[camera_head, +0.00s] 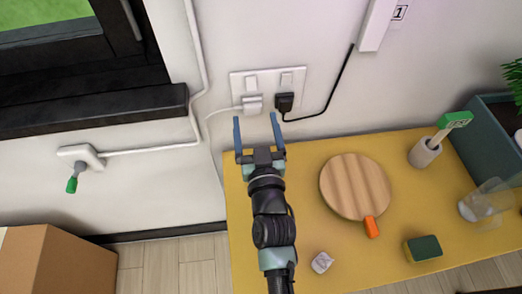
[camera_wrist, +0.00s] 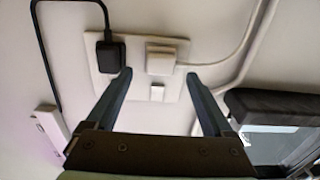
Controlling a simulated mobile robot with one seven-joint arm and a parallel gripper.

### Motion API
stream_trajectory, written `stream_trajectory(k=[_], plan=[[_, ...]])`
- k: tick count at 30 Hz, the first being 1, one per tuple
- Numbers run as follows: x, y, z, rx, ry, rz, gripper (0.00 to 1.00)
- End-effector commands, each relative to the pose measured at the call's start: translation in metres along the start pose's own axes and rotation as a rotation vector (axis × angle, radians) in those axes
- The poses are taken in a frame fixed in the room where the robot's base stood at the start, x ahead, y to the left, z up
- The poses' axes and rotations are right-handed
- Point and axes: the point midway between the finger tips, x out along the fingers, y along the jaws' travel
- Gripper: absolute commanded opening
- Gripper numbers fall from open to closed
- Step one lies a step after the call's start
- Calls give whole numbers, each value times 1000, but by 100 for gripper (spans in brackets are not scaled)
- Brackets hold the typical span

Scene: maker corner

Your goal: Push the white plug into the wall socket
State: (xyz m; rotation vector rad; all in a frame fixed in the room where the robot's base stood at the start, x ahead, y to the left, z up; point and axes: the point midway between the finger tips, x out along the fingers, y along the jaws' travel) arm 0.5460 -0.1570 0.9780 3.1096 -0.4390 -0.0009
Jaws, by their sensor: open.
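The wall socket (camera_head: 268,82) is a white plate with two rocker switches, high on the wall behind the table; it also shows in the wrist view (camera_wrist: 133,87). The white plug (camera_head: 252,104) is at the left outlet, its white cord running off to the left; in the wrist view the plug (camera_wrist: 160,58) is right of centre. I cannot tell how deep it sits. My gripper (camera_head: 255,117) is open and empty, pointing at the wall. In the wrist view its fingertips (camera_wrist: 159,74) appear on either side of the white plug's edge, with no clear contact.
A black plug (camera_head: 285,100) with a black cord is close to the right of the white plug. The yellow table (camera_head: 300,240) holds a round wooden board (camera_head: 355,186), a sponge (camera_head: 423,248) and a cup (camera_head: 425,152). A window sill (camera_head: 100,117) juts out at left.

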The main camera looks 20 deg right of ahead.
Motion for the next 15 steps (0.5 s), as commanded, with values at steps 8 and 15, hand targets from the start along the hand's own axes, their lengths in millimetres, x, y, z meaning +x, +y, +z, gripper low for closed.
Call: stream_trajectory(k=[8, 15], plan=[[-56, 0, 2, 1, -3, -1, 86], [-89, 0, 1, 1, -1, -1, 86]])
